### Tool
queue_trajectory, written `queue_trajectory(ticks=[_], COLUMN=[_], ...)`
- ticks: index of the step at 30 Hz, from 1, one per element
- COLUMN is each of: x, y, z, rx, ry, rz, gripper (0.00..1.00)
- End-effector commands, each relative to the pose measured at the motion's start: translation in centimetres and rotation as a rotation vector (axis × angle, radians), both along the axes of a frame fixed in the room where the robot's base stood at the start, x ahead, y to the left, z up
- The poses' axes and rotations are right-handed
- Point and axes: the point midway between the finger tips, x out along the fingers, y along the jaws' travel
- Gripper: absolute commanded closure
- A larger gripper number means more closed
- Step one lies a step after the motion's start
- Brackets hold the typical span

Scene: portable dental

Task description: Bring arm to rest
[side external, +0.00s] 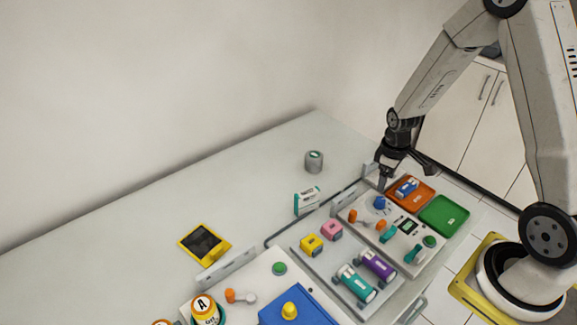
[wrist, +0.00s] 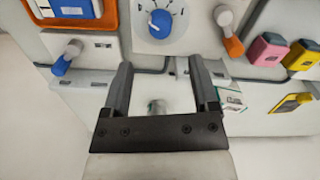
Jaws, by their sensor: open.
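My gripper (wrist: 160,85) is open and empty, its two dark fingers spread apart in the wrist view. In the side view my gripper (side external: 383,178) hangs above the back end of the panel, close to the orange tray (side external: 424,204). My arm reaches in from the right side. A blue dial (wrist: 160,22) is just beyond the fingertips in the wrist view. Whether the fingertips touch anything cannot be told.
A grey can (side external: 314,162), a small white-and-teal box (side external: 306,199) and a yellow device (side external: 204,243) stand on the table. The table's back left is clear.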

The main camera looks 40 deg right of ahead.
Motion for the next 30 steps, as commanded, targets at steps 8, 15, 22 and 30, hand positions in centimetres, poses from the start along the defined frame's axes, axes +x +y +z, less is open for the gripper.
queue_trajectory(ticks=[8, 15, 22, 30], x=[0.0, 0.0, -0.3, -1.8], y=[0.0, 0.4, 2.6, 7.4], z=[0.2, 0.5, 2.6, 6.5], rx=[0.000, -0.002, -0.012, -0.015], ry=[0.000, -0.006, -0.039, -0.116], rz=[0.000, -0.004, -0.032, -0.103], gripper=[0.24, 0.24, 0.24, 0.24])
